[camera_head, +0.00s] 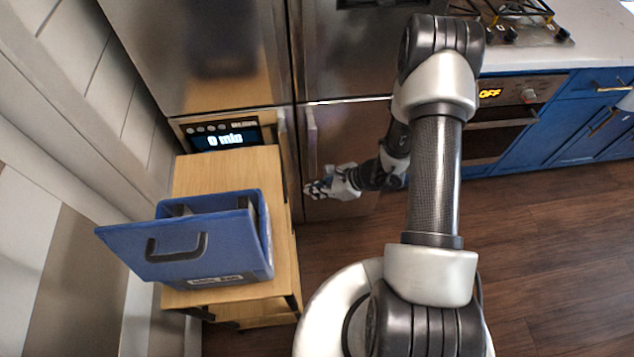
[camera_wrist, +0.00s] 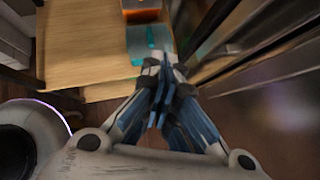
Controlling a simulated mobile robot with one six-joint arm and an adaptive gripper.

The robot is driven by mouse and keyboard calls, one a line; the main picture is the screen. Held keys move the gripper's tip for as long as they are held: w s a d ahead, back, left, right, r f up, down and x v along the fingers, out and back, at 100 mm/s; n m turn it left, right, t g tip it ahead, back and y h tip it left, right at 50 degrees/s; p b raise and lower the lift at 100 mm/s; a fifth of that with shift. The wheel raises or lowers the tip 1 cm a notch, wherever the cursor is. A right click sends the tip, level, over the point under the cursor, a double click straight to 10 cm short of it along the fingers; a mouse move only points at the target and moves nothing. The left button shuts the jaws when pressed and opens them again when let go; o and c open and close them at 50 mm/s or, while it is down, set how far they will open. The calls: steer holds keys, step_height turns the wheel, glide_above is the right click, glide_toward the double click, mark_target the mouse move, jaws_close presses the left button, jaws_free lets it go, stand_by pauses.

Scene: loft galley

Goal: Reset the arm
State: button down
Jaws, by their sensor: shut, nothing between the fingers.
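My gripper (camera_head: 318,188) is in front of the lower steel cabinet front, just right of the wooden cart (camera_head: 225,170). It is shut and empty. In the wrist view its fingers (camera_wrist: 165,65) come together at the tips, with the cart top (camera_wrist: 85,45) beyond them to the upper left. My arm reaches from the base at the bottom of the head view, up and then down to the gripper. I cannot tell whether the fingertips touch the cabinet front.
A blue case (camera_head: 190,250) with a raised lid stands on the cart. An appliance with a "0 min" display (camera_head: 224,140) is behind the cart. A steel fridge (camera_head: 200,50), an oven (camera_head: 490,145) and blue cabinets (camera_head: 590,120) line the back. Wooden floor (camera_head: 560,250) is clear at right.

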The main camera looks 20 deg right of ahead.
steer(key=shift+s+a+r, duration=0.15)
steer(key=shift+s+r, duration=0.9)
steer(key=s+a+r+n+g, duration=0.1)
steer(key=s+a+r+n, duration=0.15)
steer(key=r+n, duration=0.65)
steer(key=s+a+r+n+g, duration=0.1)
steer(key=a+r+n+g, duration=0.2)
steer(key=r, duration=1.1)
steer(key=s+d+r+n+t+h, duration=0.2)
steer(key=s+d+r+n+h, duration=0.1)
steer(key=s+r+n, duration=0.3)
steer(key=s+d+r+n+t+h, duration=0.2)
steer(key=s+d+r+n+h, duration=0.1)
steer(key=s+r, duration=0.5)
steer(key=shift+s+d+r+n+h, duration=0.4)
steer(key=shift+n+h, duration=0.5)
steer(key=shift+n, duration=0.5)
